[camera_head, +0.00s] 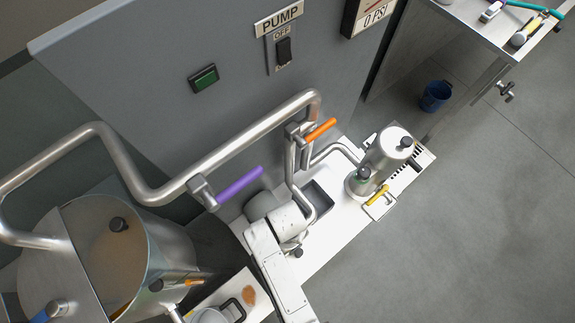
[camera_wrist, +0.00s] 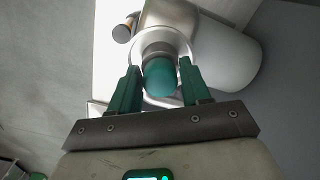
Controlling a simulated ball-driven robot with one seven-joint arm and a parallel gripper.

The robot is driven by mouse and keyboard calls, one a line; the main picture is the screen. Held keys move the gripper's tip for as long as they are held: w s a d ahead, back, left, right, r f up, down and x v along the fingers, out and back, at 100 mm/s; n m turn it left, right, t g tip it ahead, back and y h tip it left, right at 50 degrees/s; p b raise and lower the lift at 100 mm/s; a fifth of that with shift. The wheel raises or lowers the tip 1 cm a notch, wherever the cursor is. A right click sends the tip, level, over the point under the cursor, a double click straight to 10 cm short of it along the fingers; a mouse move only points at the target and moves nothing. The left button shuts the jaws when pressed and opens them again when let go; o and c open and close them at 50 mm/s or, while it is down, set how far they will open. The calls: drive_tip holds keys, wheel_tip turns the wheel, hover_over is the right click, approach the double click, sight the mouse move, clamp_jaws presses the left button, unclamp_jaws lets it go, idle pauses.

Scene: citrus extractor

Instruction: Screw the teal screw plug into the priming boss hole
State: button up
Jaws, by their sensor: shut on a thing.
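The teal screw plug (camera_wrist: 160,78) sits between the green fingers of my gripper (camera_wrist: 157,70) in the wrist view. My gripper is shut on it. The far end of the plug meets a round grey metal neck (camera_wrist: 157,48), which looks like the priming boss, on a shiny metal pump body (camera_wrist: 170,15). The plug looks in line with the neck. The hole is hidden behind the plug, and I cannot tell how deep the plug sits. My gripper and the plug cannot be made out in the head view.
A white cylinder (camera_wrist: 225,55) lies right of the plug. In the head view, a steel pipe with a purple lever (camera_head: 238,186) and an orange lever (camera_head: 320,131) crosses above the white bench (camera_head: 335,232). A steel canister (camera_head: 390,148) stands right.

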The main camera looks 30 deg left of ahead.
drive_tip(key=o, duration=0.4)
drive_tip(key=shift+n, duration=0.8)
drive_tip(key=shift+n, duration=0.8)
drive_tip(key=shift+n, duration=0.9)
